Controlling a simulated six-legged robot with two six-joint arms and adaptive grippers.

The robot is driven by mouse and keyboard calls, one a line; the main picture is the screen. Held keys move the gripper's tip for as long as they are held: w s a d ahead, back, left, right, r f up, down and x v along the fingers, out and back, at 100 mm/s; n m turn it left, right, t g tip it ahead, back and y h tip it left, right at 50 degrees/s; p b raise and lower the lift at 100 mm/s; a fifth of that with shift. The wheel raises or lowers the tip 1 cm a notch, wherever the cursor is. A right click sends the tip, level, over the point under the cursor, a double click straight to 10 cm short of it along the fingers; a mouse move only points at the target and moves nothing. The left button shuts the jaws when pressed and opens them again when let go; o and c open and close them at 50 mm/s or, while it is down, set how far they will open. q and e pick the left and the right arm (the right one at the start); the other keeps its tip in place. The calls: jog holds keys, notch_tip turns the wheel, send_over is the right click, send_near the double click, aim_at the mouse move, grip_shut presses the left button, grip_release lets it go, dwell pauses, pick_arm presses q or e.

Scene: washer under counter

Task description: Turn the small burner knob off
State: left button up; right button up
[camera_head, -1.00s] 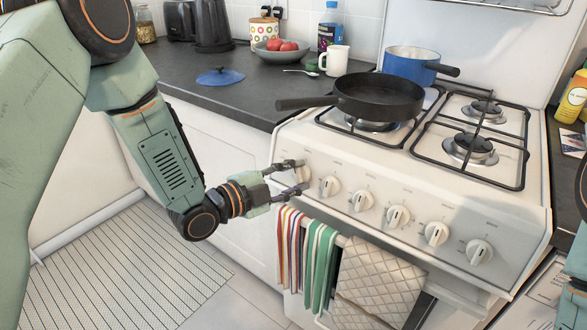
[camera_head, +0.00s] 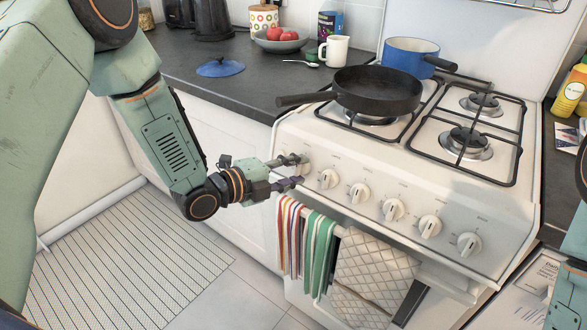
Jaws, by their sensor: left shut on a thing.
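The white stove (camera_head: 400,150) has a row of white knobs along its sloping front panel. My left gripper (camera_head: 298,171) is at the leftmost knob (camera_head: 305,169), with one finger above it and one below. It is shut on this knob, and the fingers partly hide it. The neighbouring knob (camera_head: 328,179) is free, just right of the fingertips. More knobs follow to the right, up to the last one (camera_head: 469,245). No flame shows on the burners in view. I cannot read the panel markings. My right gripper is out of view.
A black frying pan (camera_head: 378,90) and a blue pot (camera_head: 410,57) stand on the stove top. A striped towel (camera_head: 306,245) and a quilted cloth (camera_head: 372,280) hang below the knobs. A blue lid (camera_head: 220,67) lies on the dark counter (camera_head: 250,95).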

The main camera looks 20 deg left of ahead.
pick_arm(q)
jog(key=o, duration=1.2)
jog(key=shift+v, duration=6)
jog(key=shift+f, duration=0.1)
